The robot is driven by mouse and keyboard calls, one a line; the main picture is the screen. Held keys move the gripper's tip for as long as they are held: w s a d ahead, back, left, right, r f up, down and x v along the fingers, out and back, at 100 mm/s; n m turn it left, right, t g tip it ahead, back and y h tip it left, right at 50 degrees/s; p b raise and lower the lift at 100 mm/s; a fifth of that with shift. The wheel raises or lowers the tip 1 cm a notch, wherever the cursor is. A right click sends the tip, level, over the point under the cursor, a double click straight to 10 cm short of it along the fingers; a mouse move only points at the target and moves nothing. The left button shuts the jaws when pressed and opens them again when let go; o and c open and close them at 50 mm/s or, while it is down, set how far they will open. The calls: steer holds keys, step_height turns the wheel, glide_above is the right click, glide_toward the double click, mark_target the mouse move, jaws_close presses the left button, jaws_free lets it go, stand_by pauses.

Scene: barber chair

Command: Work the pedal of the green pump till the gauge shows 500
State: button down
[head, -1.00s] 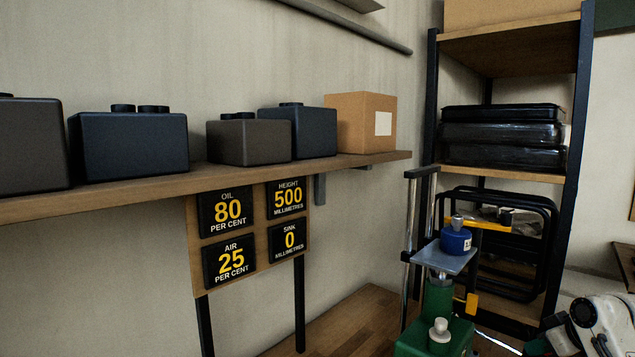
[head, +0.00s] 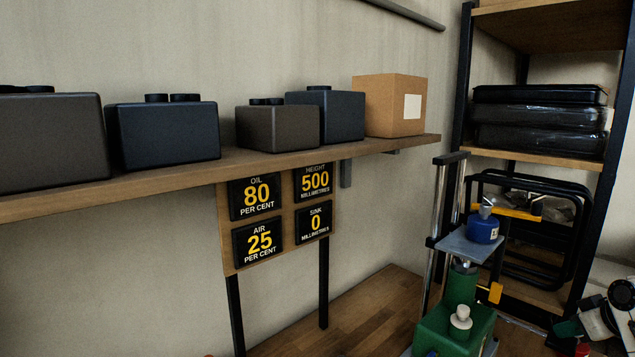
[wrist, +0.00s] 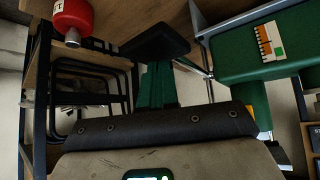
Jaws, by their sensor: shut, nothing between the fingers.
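The green pump (head: 459,316) stands at lower right in the head view, with a grey plate (head: 470,243) on top bearing a blue canister (head: 482,229). The height gauge (head: 315,183) on the wall board reads 500 millimetres. My gripper (wrist: 157,55) shows in the wrist view as dark green fingers held together, shut with nothing between them. A flat black pad (wrist: 153,41) is at their far end; I cannot tell whether it is the pedal or whether they touch it. In the head view my white arm is partly cut off at the right edge.
Other gauges on the board (head: 277,258) read oil 80, air 25 and sink 0. A wooden shelf (head: 270,164) above holds several dark boxes and a carton (head: 391,105). A black-framed rack stands behind the pump. A red bottle (wrist: 72,18) is at upper left in the wrist view.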

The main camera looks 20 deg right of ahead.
steer(key=shift+r+p, duration=0.15)
steer(key=shift+p, duration=0.15)
step_height(320, 180, up, 6)
steer(key=p, duration=0.5)
steer(key=shift+w, duration=0.1)
stand_by(0.3)
